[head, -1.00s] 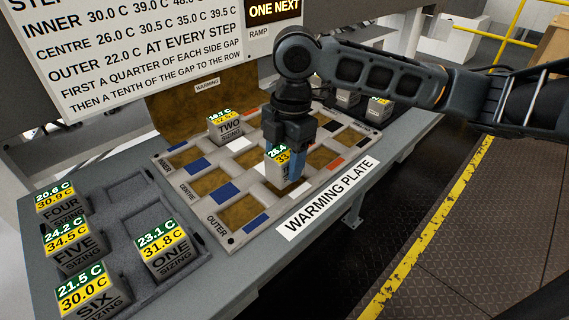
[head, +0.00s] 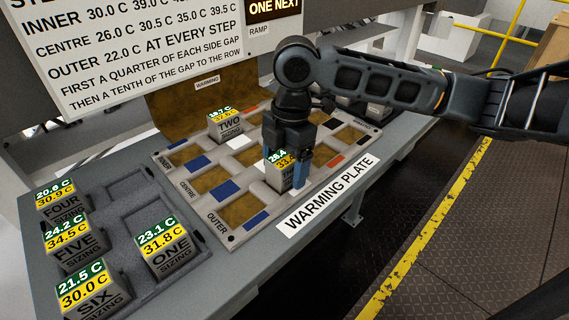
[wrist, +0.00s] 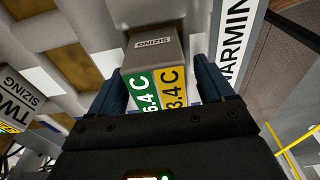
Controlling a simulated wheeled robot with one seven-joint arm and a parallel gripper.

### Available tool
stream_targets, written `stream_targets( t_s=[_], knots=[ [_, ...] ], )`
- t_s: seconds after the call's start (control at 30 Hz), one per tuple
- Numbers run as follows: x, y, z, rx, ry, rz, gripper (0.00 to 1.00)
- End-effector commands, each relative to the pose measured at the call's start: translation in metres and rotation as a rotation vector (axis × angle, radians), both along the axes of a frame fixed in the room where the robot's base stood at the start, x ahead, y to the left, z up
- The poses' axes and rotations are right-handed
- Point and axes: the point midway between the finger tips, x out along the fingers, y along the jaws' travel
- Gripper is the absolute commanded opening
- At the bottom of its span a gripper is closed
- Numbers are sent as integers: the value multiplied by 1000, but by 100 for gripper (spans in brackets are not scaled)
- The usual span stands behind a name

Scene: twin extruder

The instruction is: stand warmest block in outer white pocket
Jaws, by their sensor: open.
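A grey block with a green and yellow top reading 26.4 and 33.4 (head: 279,171) stands in the outer row of the warming plate (head: 222,232), at the pocket by the white mark. It looks upright; how deep it sits is hidden. My gripper (head: 301,181) is open around it from above. In the wrist view the block (wrist: 155,55) lies between the blue fingers (wrist: 163,88), with a gap visible at the right finger. Block TWO (head: 225,123), partly unreadable on top, stands in the inner row by another white mark.
A grey tray (head: 128,235) at left holds blocks FOUR (head: 63,205), FIVE (head: 68,244), SIX (head: 90,288) and ONE (head: 164,250). A ramp sign (head: 150,45) hangs above. The outer blue pocket (head: 243,209) is empty.

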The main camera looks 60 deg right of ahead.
Motion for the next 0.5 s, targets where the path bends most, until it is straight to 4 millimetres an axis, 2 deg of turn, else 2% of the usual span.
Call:
stream_targets(
  t_s=[0.23,0.5],
  knots=[
    [0,-1,11,-1,-2,1,81],
    [-1,-7,63,-2,-3,2,81]
  ],
)
